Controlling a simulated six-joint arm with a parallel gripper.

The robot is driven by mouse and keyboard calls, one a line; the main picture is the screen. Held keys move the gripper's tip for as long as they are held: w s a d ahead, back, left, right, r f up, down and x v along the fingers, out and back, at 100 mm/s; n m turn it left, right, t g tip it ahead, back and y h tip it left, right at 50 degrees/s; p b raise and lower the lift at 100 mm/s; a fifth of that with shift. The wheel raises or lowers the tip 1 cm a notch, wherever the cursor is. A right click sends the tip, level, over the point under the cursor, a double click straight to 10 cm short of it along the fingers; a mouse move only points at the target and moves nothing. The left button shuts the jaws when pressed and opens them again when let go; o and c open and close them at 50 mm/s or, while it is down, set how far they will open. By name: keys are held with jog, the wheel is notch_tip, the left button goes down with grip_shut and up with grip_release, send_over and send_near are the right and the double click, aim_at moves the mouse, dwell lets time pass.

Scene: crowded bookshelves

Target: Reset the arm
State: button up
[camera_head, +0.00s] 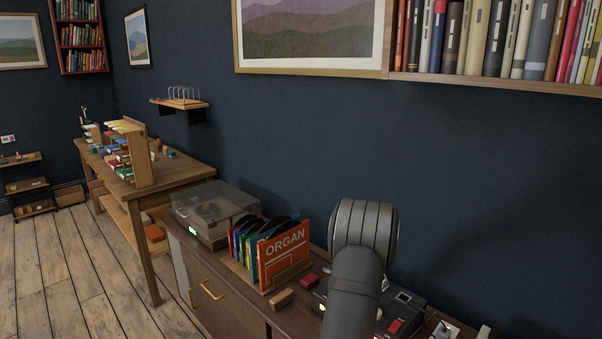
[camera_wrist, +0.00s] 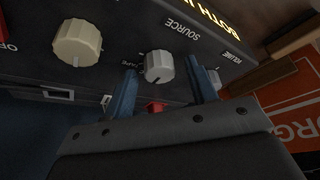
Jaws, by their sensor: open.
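My gripper (camera_wrist: 160,74) shows in the wrist view with its two blue fingers apart. It is open, and a light grey knob (camera_wrist: 159,66) marked SOURCE appears between the fingertips. I cannot tell whether the fingers touch the knob or how far they reach along it. The knob is on a dark device (camera_wrist: 112,18) with a lit display. In the head view, my arm stands over this device and hides my gripper and most of the front panel.
A larger cream knob (camera_wrist: 78,43) is beside the SOURCE knob. A book-filled wall shelf (camera_head: 490,84) hangs above right.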

dwell(0.3)
jog(key=v, duration=1.8)
jog(key=x, duration=1.8)
jog(key=shift+f, duration=0.2)
jog(key=shift+r+m, duration=0.2)
jog(key=shift+m, duration=0.3)
jog(key=shift+w+a+m+g+h, duration=0.15)
jog(key=shift+m+h, duration=0.5)
jog(key=shift+m, duration=0.9)
jog(key=shift+s+m+g+h, duration=0.15)
jog(key=shift+m+h, duration=0.5)
jog(key=shift+m, duration=0.9)
jog(key=shift+w+a+m+g+h, duration=0.1)
jog(key=shift+m+g+h, duration=0.25)
jog(key=shift+m, duration=0.8)
jog(key=shift+w+m+g+h, duration=0.1)
jog(key=shift+m+g+h, duration=0.25)
jog(key=shift+m, duration=0.8)
jog(key=shift+m+g, duration=0.5)
jog(key=shift+m, duration=0.9)
